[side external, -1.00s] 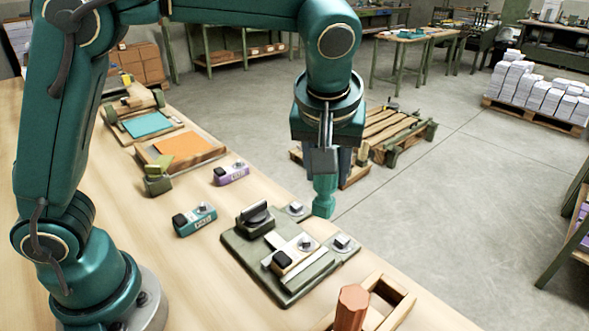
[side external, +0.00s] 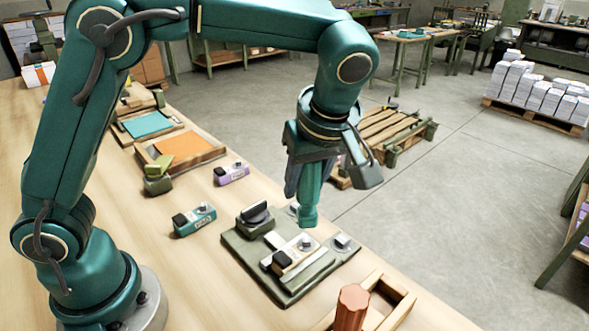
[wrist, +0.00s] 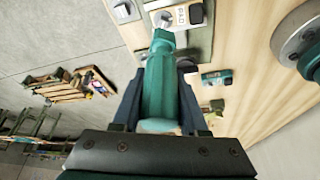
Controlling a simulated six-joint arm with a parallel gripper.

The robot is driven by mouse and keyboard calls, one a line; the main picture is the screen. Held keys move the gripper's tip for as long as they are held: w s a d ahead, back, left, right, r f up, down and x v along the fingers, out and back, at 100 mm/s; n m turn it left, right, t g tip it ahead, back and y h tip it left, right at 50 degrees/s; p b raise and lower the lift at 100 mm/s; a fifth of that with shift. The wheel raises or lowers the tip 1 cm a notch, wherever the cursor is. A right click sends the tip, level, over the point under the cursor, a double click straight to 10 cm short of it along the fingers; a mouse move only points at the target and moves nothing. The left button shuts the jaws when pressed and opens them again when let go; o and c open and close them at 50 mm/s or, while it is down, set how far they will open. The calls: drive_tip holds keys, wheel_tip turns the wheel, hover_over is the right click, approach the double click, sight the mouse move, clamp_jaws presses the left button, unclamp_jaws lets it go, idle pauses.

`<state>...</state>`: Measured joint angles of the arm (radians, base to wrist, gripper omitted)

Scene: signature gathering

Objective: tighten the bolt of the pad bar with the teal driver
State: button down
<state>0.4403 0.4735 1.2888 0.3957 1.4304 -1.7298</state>
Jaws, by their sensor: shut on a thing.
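My gripper (side external: 304,188) is shut on the teal driver (side external: 309,208), which points down over the back part of the grey-green plate (side external: 290,288). On the plate lies a pale pad bar (side external: 297,258) with a black pad at one end and a grey bolt (side external: 305,242) at the other. The driver's tip appears just above or behind this bolt; I cannot tell whether they touch. In the wrist view the driver (wrist: 160,90) sits between both fingers, its tip close to the bolt (wrist: 162,18).
A black-topped clamp block (side external: 255,218) and a square-headed bolt piece (side external: 342,243) stand on the plate. A copper-coloured hexagonal handle (side external: 352,306) rises from a wooden tray at front right. Teal (side external: 195,220) and purple (side external: 231,174) labelled blocks lie to the left, with bare wood between.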

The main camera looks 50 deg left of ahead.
sight(311, 208)
drive_tip(key=shift+f, duration=2.4)
drive_tip(key=shift+f+m, duration=0.1)
drive_tip(key=shift+m, duration=0.2)
drive_tip(key=m+t, duration=0.1)
drive_tip(key=m, duration=0.2)
drive_tip(key=m+t+h, duration=0.1)
drive_tip(key=m, duration=0.2)
drive_tip(key=shift+w+d+h, duration=0.15)
drive_tip(key=shift+w+h, duration=0.05)
drive_tip(key=shift+h, duration=0.1)
drive_tip(key=m+h, duration=0.1)
drive_tip(key=m, duration=0.3)
drive_tip(key=m+t+h, duration=0.1)
drive_tip(key=m, duration=0.1)
drive_tip(key=shift+w+d+m+h, duration=0.15)
drive_tip(key=shift+d+m+h, duration=0.15)
drive_tip(key=shift+n, duration=0.6)
drive_tip(key=shift+r, duration=2.35)
